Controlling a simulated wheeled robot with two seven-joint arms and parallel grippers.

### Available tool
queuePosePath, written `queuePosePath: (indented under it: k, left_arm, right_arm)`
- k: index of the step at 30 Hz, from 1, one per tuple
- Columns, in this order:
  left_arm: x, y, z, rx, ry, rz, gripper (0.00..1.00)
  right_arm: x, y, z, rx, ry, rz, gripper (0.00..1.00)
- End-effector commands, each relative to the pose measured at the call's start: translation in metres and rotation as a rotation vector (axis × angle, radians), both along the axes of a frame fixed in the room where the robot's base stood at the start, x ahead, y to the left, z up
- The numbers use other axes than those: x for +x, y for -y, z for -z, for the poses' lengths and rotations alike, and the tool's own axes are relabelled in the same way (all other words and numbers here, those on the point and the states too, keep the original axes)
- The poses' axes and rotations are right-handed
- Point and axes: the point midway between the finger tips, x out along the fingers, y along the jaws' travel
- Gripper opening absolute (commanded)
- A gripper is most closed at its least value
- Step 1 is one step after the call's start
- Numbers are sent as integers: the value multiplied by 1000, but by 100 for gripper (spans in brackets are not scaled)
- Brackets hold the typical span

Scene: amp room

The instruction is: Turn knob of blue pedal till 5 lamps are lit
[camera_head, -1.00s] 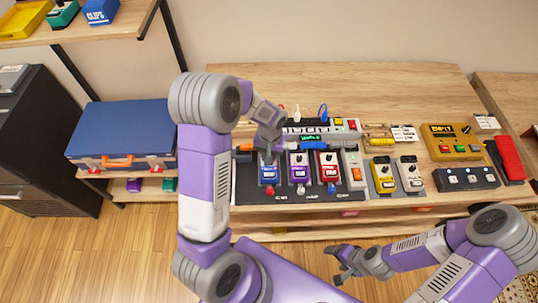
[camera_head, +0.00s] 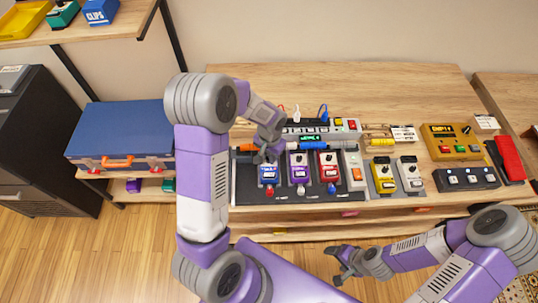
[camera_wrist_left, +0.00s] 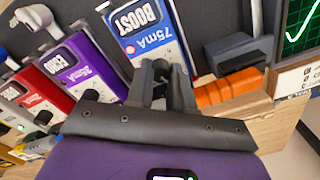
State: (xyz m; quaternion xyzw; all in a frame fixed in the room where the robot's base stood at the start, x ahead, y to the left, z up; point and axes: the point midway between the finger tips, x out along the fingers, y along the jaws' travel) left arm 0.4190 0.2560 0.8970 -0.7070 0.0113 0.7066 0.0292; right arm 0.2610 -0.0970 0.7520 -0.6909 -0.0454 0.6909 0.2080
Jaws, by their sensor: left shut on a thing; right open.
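The blue pedal (camera_head: 268,176) stands at the left end of the row on the dark board. In the left wrist view the pedal (camera_wrist_left: 150,35) reads BOOST and 75mA. My left gripper (camera_head: 264,156) is down at the top end of this pedal. In the left wrist view its fingers (camera_wrist_left: 162,82) are close together, shut on the pedal's knob, which they hide. Which lamps are lit is too small to tell. My right gripper (camera_head: 342,264) is open and empty, low in front of the table, away from the pedals.
The purple pedal (camera_head: 298,171) and red pedal (camera_head: 329,167) stand close to the right of the blue one. Yellow (camera_head: 382,177) and white (camera_head: 410,175) pedals stand further right. The table's back is clear.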

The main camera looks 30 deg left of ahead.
Motion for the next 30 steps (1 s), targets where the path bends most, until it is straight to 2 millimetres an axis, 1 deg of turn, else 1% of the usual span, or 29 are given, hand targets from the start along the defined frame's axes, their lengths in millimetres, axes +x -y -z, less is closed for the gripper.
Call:
queuePosePath:
  k: [3,4,6,13,16,20,24,27,30]
  left_arm:
    - [0,0,0,0,1,-1,0]
    - [0,0,0,0,1,-1,25]
    - [0,0,0,0,1,-1,33]
    - [0,0,0,0,1,-1,33]
    - [0,0,-5,0,2,-1,33]
    - [1,1,-24,1,5,-1,33]
    - [1,1,-49,0,6,-3,33]
    - [1,2,-63,0,4,-1,33]
    - [1,2,-72,0,3,0,33]
  right_arm:
    - [0,0,0,0,0,0,74]
    - [0,0,0,0,0,0,74]
    - [0,0,0,0,0,0,74]
    - [0,0,0,0,0,0,74]
    - [0,0,-1,0,0,0,74]
    - [0,0,-4,0,0,0,74]
    - [0,0,-9,0,0,0,74]
    - [0,0,-11,0,0,0,74]
    - [0,0,-12,0,0,0,74]
